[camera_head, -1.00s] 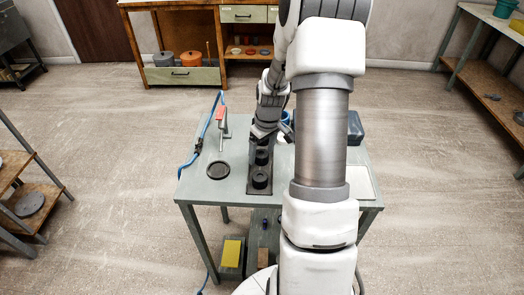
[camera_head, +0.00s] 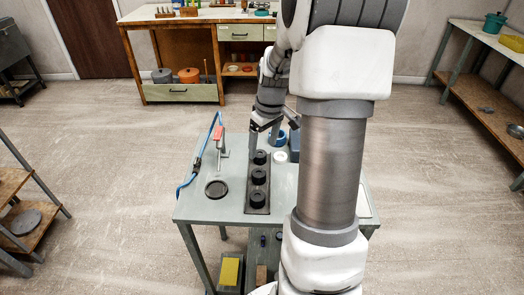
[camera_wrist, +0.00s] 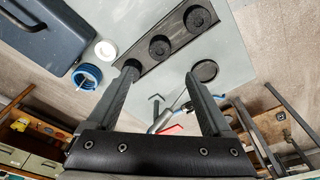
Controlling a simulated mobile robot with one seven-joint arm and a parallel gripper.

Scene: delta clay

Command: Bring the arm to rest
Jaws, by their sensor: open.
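My gripper (camera_head: 264,139) is above the far part of the small grey-green table (camera_head: 200,207) in the head view. In the wrist view my gripper (camera_wrist: 162,82) shows two dark fingers spread apart with nothing between them. A dark tray (camera_head: 258,208) with three black round pieces lies on the table, just nearer than the gripper. It also shows in the wrist view (camera_wrist: 180,38). My arm's pale links cover the right part of the table in the head view.
On the table are a red-topped tool (camera_head: 220,139) with a blue hose, a black disc (camera_head: 216,188), a blue ring (camera_wrist: 87,77), a white ring (camera_wrist: 106,50) and a dark blue box (camera_wrist: 40,35). Shelves stand left and right, a workbench (camera_head: 195,62) behind. Open floor surrounds the table.

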